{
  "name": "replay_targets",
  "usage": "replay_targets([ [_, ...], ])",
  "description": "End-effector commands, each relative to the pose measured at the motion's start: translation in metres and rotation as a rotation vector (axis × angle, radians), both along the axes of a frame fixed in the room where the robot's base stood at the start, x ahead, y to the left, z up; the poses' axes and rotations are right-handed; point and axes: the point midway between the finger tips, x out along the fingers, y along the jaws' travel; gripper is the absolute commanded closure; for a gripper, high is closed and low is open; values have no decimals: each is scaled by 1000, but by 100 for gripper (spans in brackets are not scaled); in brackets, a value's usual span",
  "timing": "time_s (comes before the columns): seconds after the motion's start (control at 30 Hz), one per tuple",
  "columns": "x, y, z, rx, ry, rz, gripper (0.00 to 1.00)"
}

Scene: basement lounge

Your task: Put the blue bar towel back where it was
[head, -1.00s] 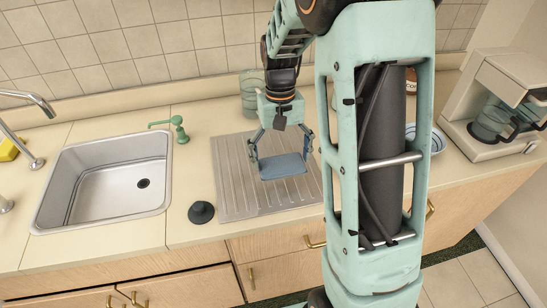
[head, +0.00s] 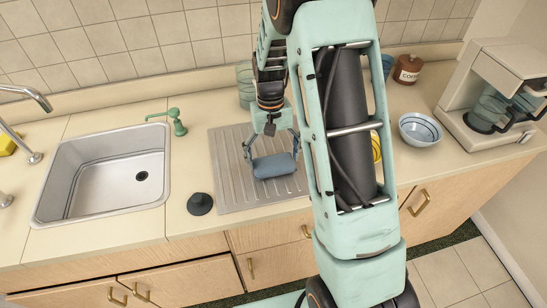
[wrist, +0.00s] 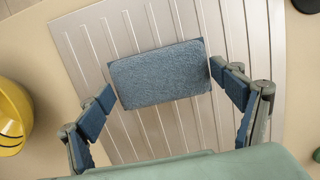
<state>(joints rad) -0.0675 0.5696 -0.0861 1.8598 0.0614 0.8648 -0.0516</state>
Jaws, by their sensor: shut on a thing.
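The blue bar towel (head: 274,166) is a small folded block over the ribbed metal drainboard (head: 228,183), right of the sink. My gripper (head: 271,153) points down with one finger at each end of the towel, shut on it. In the wrist view the towel (wrist: 160,75) spans between the two fingers, with the drainboard (wrist: 95,45) behind it. I cannot tell whether the towel's underside touches the drainboard.
The sink (head: 105,190) lies left, with a black stopper (head: 200,204) and green soap pump (head: 179,126) near it. A glass (head: 245,85) stands behind my gripper. Right are a bowl (head: 420,130), coffee canister (head: 408,70), coffee maker (head: 485,100) and partly hidden yellow thing (head: 376,147).

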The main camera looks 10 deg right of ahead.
Motion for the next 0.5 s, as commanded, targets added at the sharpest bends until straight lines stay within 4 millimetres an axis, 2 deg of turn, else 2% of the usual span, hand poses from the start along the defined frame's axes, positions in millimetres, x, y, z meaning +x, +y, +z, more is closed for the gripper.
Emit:
replay_targets([
  [0.07, 0, 0, -4, 0, 0, 0, 36],
  [0.1, 0, 0, -3, 0, 0, 0, 10],
  [0.2, 0, 0, -3, 0, 0, 0, 0],
  [0.5, 0, 0, -2, 0, 0, 0, 0],
])
